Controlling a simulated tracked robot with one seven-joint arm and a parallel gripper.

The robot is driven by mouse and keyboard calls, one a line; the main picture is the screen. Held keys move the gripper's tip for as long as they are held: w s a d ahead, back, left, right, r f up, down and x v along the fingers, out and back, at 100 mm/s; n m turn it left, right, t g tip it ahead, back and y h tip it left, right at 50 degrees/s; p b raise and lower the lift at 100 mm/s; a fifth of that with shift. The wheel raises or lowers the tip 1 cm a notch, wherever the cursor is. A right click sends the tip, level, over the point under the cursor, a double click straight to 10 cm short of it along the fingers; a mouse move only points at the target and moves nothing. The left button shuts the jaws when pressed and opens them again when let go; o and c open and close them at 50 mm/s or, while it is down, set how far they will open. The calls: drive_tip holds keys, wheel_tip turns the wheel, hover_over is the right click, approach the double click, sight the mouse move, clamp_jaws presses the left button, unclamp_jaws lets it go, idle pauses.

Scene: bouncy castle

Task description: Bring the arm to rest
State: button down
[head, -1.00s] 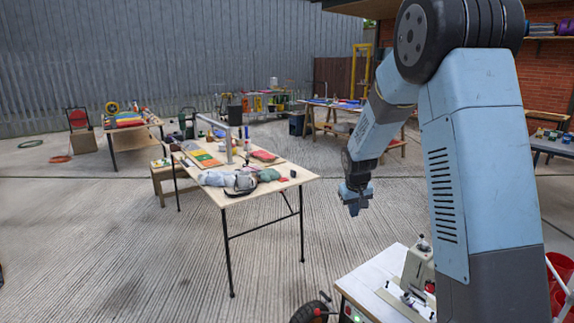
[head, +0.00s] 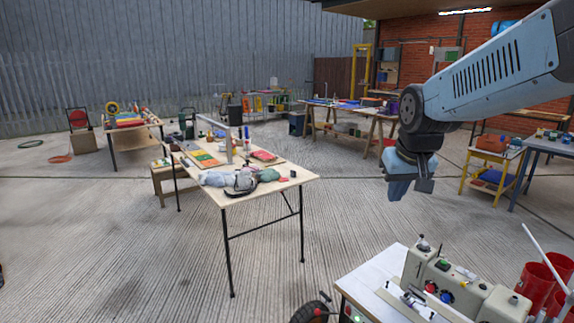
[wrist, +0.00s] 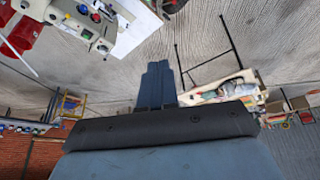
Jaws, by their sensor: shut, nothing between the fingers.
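My arm reaches in from the right of the head view, with its forearm slanting down to the left. My gripper (head: 397,188) hangs at its end, pointing down, and holds nothing. It is in open air, right of the nearest table and above and behind the sewing machine. In the wrist view my gripper (wrist: 157,66) shows its blue fingers together, with bare concrete beyond them.
A sewing machine (head: 450,281) stands on a white table (head: 376,268) at lower right, beside red buckets (head: 537,285). A wooden table (head: 270,193) with cloth and tools is at centre-left. A yellow stand (head: 481,184) is at right. Concrete floor (head: 330,225) between is clear.

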drive_tip(key=s+r, duration=0.1)
drive_tip(key=s, duration=1.3)
drive_tip(key=shift+s+r+m+t, duration=0.15)
drive_tip(key=shift+s+m+t, duration=0.15)
drive_tip(key=shift+t, duration=0.1)
drive_tip(key=shift+a, duration=0.1)
